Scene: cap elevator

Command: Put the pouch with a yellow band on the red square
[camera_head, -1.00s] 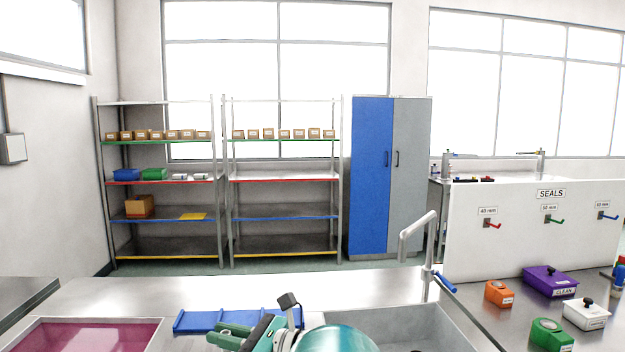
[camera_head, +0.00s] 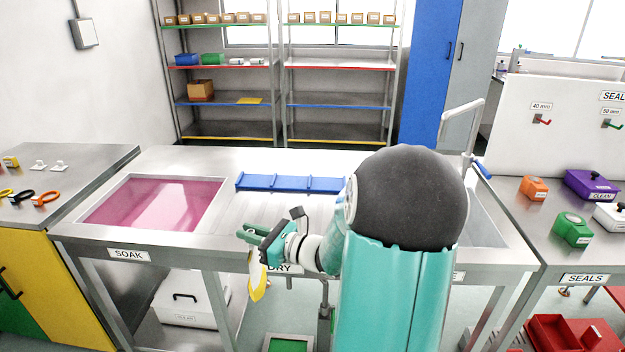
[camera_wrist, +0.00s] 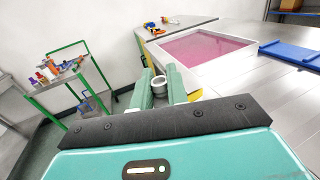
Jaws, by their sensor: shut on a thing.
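My gripper (camera_head: 250,236) is in front of the counter's front edge, left of the DRY label. It is shut on the pouch with a yellow band (camera_head: 256,283), which hangs down below the fingers, pale at the top and yellow lower down. I cannot make out a red square in any view.
A pink soak basin (camera_head: 155,204) and a blue rack (camera_head: 290,183) are on the counter. A green square (camera_head: 288,344) lies low on the floor. Red bins (camera_head: 566,334) stand at bottom right. In the wrist view, a green-framed cart (camera_wrist: 66,85) with items stands at left.

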